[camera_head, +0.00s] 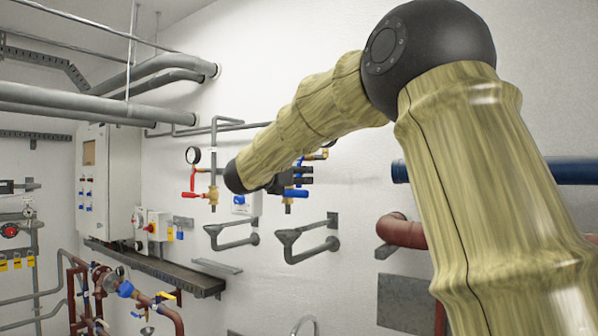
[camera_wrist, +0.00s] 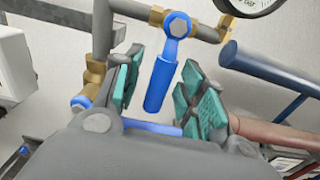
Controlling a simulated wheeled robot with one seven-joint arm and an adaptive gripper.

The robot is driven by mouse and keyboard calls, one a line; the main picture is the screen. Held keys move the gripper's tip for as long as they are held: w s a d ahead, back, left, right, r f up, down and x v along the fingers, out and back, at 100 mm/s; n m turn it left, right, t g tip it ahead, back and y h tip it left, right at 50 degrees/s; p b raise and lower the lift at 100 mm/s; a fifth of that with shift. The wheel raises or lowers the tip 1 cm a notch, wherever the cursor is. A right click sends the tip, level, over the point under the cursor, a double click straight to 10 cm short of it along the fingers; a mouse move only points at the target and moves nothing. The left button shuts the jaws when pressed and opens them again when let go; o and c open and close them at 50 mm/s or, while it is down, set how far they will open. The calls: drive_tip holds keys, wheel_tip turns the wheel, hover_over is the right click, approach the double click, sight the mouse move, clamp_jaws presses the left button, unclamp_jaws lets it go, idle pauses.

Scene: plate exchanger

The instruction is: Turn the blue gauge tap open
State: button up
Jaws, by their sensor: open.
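The blue gauge tap has a blue lever (camera_wrist: 160,82) on a brass fitting (camera_wrist: 205,20), under a round pressure gauge (camera_wrist: 247,4) cut off by the top of the wrist view. The lever hangs down, slightly tilted, from its round hub. My gripper (camera_wrist: 163,78) is open, with one green-padded finger on each side of the lever. Gaps show between the lever and both pads. In the head view my gripper (camera_head: 290,178) is at the wall pipes and mostly covers this tap; blue parts (camera_head: 297,192) show beside the dark fingers.
Another blue handle (camera_wrist: 80,101) sits on a brass valve left of my gripper in the wrist view, and a blue bar (camera_wrist: 150,127) passes below the lever. A second gauge (camera_head: 193,155) with a red lever (camera_head: 195,194) stands to the left. Grey drain funnels (camera_head: 290,237) are below.

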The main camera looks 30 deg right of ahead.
drive_tip(key=shift+d, duration=0.15)
clamp_jaws()
drive_tip(key=shift+w+f+b, duration=0.1)
drive_tip(key=shift+f+b, duration=0.1)
drive_tip(key=shift+b, duration=0.2)
